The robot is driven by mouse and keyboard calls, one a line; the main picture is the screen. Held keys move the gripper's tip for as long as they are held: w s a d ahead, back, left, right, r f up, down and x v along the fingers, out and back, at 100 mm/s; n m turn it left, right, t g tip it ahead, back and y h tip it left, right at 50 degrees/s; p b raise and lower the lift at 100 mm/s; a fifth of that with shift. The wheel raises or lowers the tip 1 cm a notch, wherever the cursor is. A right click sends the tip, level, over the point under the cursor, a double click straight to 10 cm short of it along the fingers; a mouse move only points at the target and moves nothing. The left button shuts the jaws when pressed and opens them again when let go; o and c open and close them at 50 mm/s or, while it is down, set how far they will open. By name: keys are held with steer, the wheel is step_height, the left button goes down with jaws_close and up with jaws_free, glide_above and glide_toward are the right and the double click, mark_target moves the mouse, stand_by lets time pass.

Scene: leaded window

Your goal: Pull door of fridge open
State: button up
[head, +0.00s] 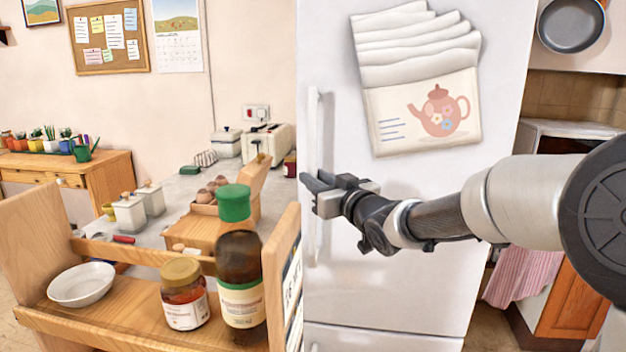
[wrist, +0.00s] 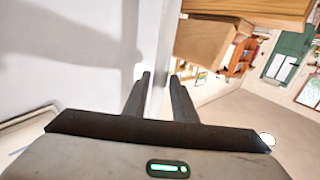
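The white fridge (head: 400,240) stands in the middle of the head view with its door closed. Its handle (head: 313,120) is a slim white upright bar along the door's left edge. My gripper (head: 308,190) is at the middle of this bar, reaching in from the right. In the wrist view, the two dark fingers of my gripper (wrist: 160,85) are close together, with the pale handle (wrist: 162,60) between them. The exact contact is partly hidden by the fingers.
A wooden trolley (head: 110,318) with a bowl (head: 82,284), a jar (head: 184,295) and a bottle (head: 240,265) stands close to the fridge's left. A counter (head: 175,190) lies behind the trolley.

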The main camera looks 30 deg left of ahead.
steer(key=shift+x, duration=1)
jaws_close()
steer(key=shift+s+d, duration=0.1)
steer(key=shift+s, duration=0.1)
